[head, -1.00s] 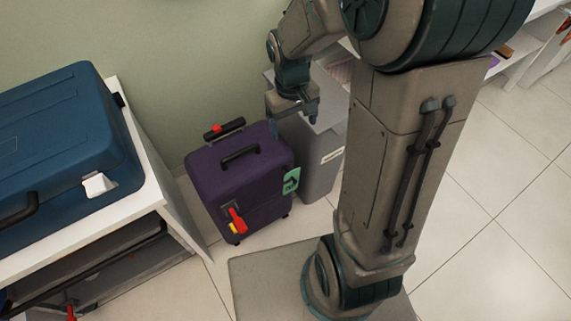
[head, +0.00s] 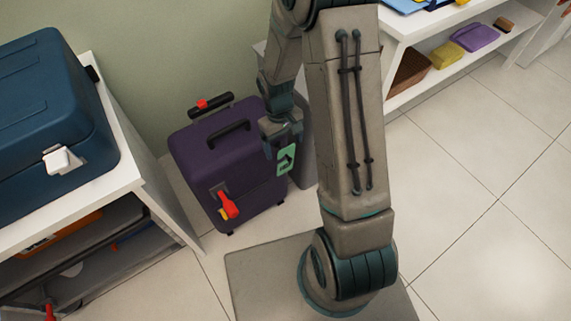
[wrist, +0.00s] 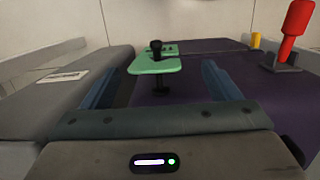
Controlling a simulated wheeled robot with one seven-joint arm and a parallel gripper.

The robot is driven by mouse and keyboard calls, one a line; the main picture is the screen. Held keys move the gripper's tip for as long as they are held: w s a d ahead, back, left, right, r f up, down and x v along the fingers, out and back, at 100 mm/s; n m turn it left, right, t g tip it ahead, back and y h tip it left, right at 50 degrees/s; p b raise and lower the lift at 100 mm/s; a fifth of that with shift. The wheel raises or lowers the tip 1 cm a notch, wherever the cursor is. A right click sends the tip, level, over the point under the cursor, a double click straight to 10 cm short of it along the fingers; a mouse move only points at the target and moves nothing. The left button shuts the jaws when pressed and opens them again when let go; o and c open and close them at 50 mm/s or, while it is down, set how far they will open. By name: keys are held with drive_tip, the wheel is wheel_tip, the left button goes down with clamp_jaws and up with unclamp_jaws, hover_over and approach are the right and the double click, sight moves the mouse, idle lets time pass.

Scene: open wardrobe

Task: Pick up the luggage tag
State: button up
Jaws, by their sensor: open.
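The luggage tag is a green plate with a dark mark (head: 286,160) on the right side of the purple suitcase (head: 205,160), which stands upright on the floor. In the wrist view the tag (wrist: 154,65) lies ahead between my fingers, with a dark knob at it and a dark stem below. My gripper (head: 282,142) is just above the tag in the head view. In the wrist view my gripper (wrist: 161,72) is open, with a blue finger on either side of the tag and gaps between. Nothing is held.
A grey bin (head: 303,172) stands close on the suitcase's right, partly hidden by my arm. A red handle (head: 229,204) sticks out from the suitcase front. A white shelf (head: 150,180) with a blue case (head: 60,120) stands left. Floor at right is clear.

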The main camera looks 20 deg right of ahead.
sight(286, 161)
drive_tip(key=shift+s+d+f+b, duration=0.15)
drive_tip(key=shift+f+b, duration=0.2)
drive_tip(key=shift+f, duration=0.55)
drive_tip(key=shift+d+f+b, duration=0.15)
drive_tip(key=shift+f+b, duration=0.15)
drive_tip(key=shift+f, duration=0.65)
drive_tip(key=shift+s+d+f+b, duration=0.15)
drive_tip(key=shift+f+b, duration=0.2)
drive_tip(key=shift+f, duration=0.55)
drive_tip(key=shift+r, duration=0.1)
drive_tip(key=c, duration=1.3)
